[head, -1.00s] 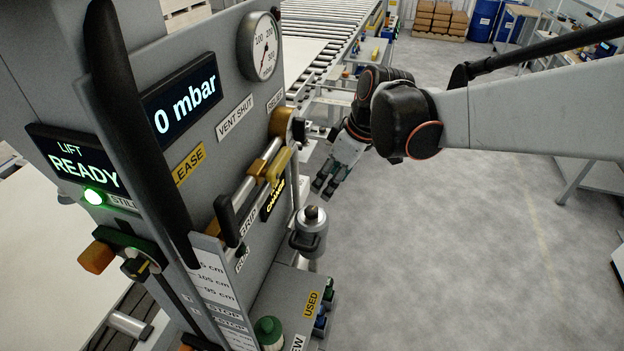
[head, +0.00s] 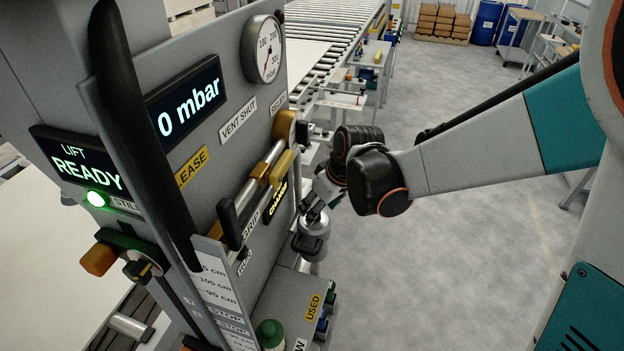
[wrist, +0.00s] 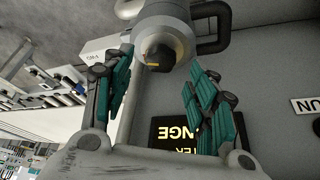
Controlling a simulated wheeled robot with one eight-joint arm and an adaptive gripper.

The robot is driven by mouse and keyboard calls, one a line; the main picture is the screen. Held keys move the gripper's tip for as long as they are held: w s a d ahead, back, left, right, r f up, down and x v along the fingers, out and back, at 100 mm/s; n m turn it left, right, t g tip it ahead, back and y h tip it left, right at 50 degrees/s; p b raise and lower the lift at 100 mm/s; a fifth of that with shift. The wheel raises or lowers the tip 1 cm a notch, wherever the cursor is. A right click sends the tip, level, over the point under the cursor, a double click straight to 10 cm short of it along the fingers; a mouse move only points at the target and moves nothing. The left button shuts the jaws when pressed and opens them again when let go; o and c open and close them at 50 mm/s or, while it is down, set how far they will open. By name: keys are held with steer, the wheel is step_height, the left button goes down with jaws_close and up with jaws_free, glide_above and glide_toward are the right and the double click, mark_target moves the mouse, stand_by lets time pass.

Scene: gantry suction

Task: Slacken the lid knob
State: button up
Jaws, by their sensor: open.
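The lid knob (wrist: 160,57) is dark with a yellowish mark. It caps the grey metal canister (wrist: 166,22), at the top middle of the wrist view. The canister (head: 311,243) also shows in the head view, on the side of the grey panel, with its knob mostly hidden by my fingers. My gripper (wrist: 160,66) is open, with teal-padded fingers on either side of the view and the knob ahead between their tips. In the head view my gripper (head: 311,212) is just above the canister. I cannot tell whether a finger touches the knob.
The grey control panel (head: 215,150) stands close on the left, with a gauge (head: 262,48) and a yellow-ended lever (head: 282,166). A ledge with a USED label (head: 313,307) and a green-capped bottle (head: 269,334) lies below. Open floor (head: 480,190) is on the right.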

steer(key=shift+x, duration=1.5)
steer(key=c, duration=1.1)
steer(key=n+b, duration=0.1)
steer(key=n, duration=0.1)
steer(key=shift+d+n+g+y+b, duration=0.1)
steer(key=shift+n+g+y+b, duration=0.2)
steer(key=shift+n+g+y, duration=0.1)
steer(key=shift+w+n+g+y+b, duration=0.15)
steer(key=shift+n+g+y+b, duration=0.4)
steer(key=shift+n, duration=1.45)
steer(key=shift+h, duration=0.25)
